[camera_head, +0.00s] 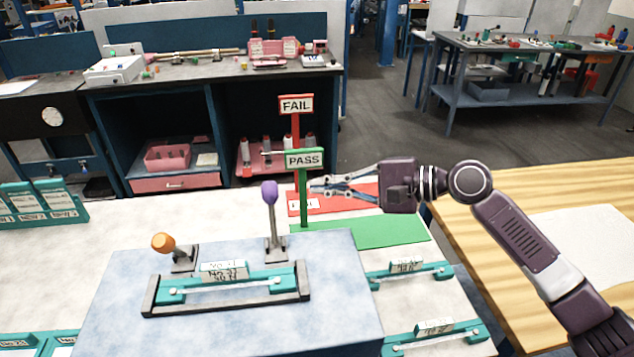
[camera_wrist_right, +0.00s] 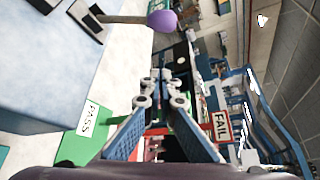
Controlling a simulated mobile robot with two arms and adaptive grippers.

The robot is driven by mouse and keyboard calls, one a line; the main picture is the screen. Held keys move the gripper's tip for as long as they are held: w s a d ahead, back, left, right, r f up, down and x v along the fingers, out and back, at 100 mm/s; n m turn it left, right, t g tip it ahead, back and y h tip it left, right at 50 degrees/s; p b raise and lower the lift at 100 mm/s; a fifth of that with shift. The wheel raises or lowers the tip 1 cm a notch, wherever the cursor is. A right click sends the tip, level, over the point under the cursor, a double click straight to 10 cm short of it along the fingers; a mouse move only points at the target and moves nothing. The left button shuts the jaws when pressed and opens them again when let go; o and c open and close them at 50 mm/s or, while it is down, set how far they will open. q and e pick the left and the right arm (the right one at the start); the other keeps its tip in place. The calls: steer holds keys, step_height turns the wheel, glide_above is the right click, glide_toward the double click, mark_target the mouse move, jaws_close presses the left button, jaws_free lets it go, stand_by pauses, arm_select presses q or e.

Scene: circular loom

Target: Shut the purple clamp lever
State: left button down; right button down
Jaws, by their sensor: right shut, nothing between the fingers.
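The purple clamp lever (camera_head: 269,196) stands upright on its metal base at the back edge of the pale blue block (camera_head: 110,300). Its purple knob also shows at the top of the right wrist view (camera_wrist_right: 162,20). My right gripper (camera_head: 318,188) is shut and empty, to the right of the knob and apart from it, with the fingers pointing left. Its fingers also show in the right wrist view (camera_wrist_right: 163,90). A second clamp with an orange knob (camera_head: 163,242) stands tilted to the left on the block. My left gripper is not in view.
A green PASS sign (camera_head: 304,160) and a red FAIL sign (camera_head: 296,104) stand close by my right gripper. A teal part (camera_head: 228,283) lies in a dark holder on the block. More teal parts (camera_head: 410,274) lie on the table to the right.

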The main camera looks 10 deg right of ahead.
mark_target(272, 211)
steer(key=a+p, duration=0.5)
steer(key=a, duration=0.2)
steer(key=shift+a, duration=0.3)
steer(key=shift+s, duration=0.15)
